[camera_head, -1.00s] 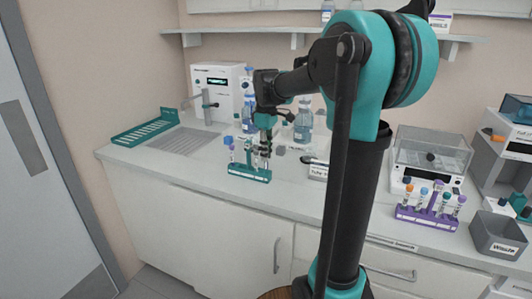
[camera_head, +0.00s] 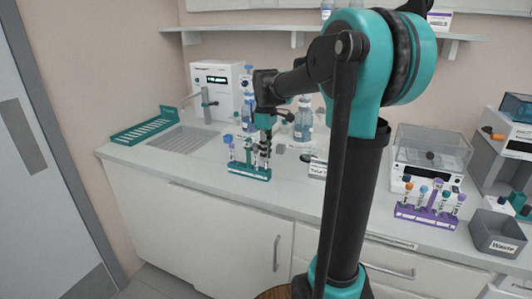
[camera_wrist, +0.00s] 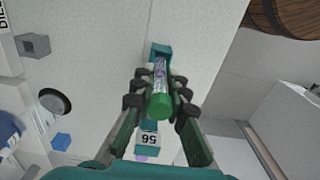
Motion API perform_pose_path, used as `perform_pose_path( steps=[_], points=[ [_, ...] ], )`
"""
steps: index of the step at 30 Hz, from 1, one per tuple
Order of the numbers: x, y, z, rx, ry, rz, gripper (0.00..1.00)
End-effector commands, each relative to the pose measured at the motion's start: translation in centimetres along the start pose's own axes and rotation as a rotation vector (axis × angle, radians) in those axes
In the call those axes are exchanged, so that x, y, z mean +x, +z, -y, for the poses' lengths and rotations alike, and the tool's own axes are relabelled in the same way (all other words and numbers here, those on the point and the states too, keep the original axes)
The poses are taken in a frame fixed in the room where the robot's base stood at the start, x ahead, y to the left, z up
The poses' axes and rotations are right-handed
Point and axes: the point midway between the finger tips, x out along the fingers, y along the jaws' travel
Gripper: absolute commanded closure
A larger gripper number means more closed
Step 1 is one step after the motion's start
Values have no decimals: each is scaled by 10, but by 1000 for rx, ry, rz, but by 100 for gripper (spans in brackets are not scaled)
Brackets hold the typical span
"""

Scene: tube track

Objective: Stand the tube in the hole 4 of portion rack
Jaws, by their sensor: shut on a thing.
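My gripper (camera_head: 265,148) is over the right part of the teal rack (camera_head: 249,174) on the counter. In the wrist view my gripper (camera_wrist: 160,100) is shut on a tube (camera_wrist: 160,72) with a green cap (camera_wrist: 159,107). The tube's far end is near the teal rack end (camera_wrist: 160,49); I cannot tell whether it is inside a hole. Other tubes stand in the rack's left part, one of them a tube (camera_head: 232,153) with a blue cap. The hole numbers are too small to read.
A purple rack (camera_head: 425,217) with several capped tubes and a grey waste bin (camera_head: 497,236) stand at the right. Bottles (camera_head: 303,122) and a white machine (camera_head: 219,88) stand behind the teal rack. The counter in front of it is clear.

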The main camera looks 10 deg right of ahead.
Motion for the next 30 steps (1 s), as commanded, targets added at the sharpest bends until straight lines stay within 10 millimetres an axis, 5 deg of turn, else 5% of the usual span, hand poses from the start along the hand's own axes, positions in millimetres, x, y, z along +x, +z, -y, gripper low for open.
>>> perform_pose_path(
  steps=[30],
  points=[
    [13,0,0,0,0,0,100]
  ],
)
